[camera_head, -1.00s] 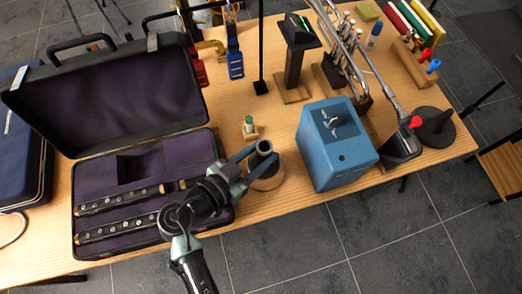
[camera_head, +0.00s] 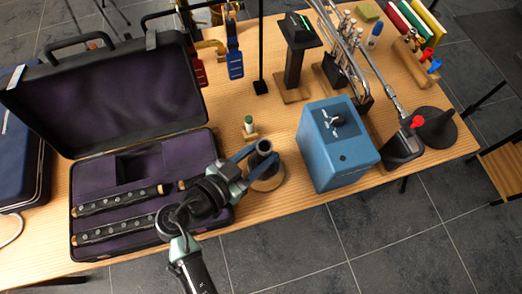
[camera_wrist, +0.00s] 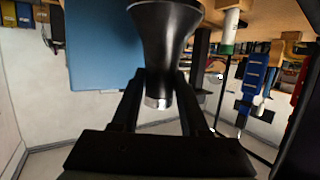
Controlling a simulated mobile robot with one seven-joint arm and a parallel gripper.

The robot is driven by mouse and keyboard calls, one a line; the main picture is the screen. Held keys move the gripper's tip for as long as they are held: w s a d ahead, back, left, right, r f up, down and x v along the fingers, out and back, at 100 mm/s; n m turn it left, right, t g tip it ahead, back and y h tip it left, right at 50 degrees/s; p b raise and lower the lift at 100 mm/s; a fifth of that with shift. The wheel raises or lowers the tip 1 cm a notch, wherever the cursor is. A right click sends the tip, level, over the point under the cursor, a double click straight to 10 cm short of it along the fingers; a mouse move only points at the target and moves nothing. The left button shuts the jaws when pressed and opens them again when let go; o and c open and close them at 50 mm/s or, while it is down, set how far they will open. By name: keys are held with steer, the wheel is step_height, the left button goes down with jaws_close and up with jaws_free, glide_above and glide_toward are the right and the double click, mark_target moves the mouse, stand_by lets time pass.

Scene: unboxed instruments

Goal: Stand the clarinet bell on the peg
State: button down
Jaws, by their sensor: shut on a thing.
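The black clarinet bell (camera_head: 264,147) is upright at the table's front edge, narrow end up, above a round wooden base (camera_head: 268,183). My gripper (camera_head: 252,157) is shut on the bell's upper part from the left and front. In the wrist view, which shows the scene upside down, the bell (camera_wrist: 164,35) sits between the fingers (camera_wrist: 157,90), its flare towards the table and its silver ring at the narrow end. The peg itself is hidden by the bell and gripper. I cannot tell whether the flare touches the base.
A blue box (camera_head: 336,150) stands just right of the bell. A small green-capped bottle (camera_head: 249,126) stands behind it. The open clarinet case (camera_head: 140,235) with black joints lies to the left. A black stand (camera_head: 292,68) and silver instrument are farther back.

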steer(key=shift+f+b, duration=0.25)
steer(key=shift+b, duration=0.05)
stand_by(0.7)
steer(key=shift+c, duration=1.7)
jaws_free()
steer(key=shift+s+a, duration=0.1)
steer(key=shift+s, duration=0.05)
steer(key=shift+p+v, duration=0.4)
steer(key=shift+v, duration=2.45)
